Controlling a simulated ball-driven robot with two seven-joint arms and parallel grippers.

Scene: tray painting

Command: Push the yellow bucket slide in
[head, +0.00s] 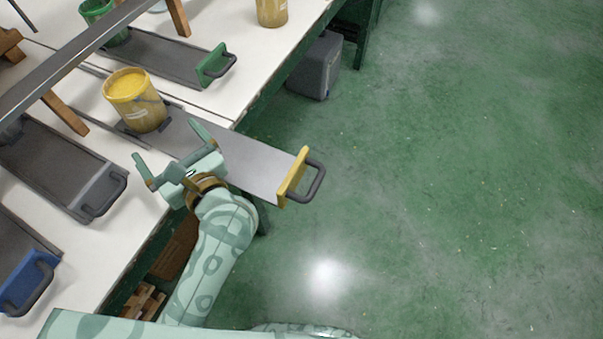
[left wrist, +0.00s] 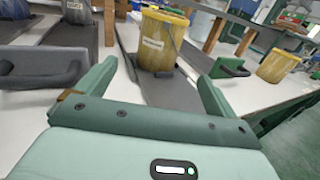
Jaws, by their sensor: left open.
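In the head view the yellow bucket (head: 135,100) stands upright at the back of its grey slide (head: 250,163). The slide is pulled out past the table's front edge, and its yellow front plate (head: 292,176) with a dark handle (head: 313,181) hangs over the floor. My left gripper (head: 169,149) is open and empty, just in front of the bucket and over the slide's left side. In the left wrist view the bucket (left wrist: 158,42) is ahead between the two spread fingers (left wrist: 155,95), apart from them. My right gripper is not in view.
A green-handled slide (head: 165,55) with a green bucket (head: 98,14) lies farther back. A grey slide (head: 62,168) and a blue-fronted slide (head: 22,278) lie to the left. A metal bar (head: 70,58) crosses above the table. The green floor at right is clear.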

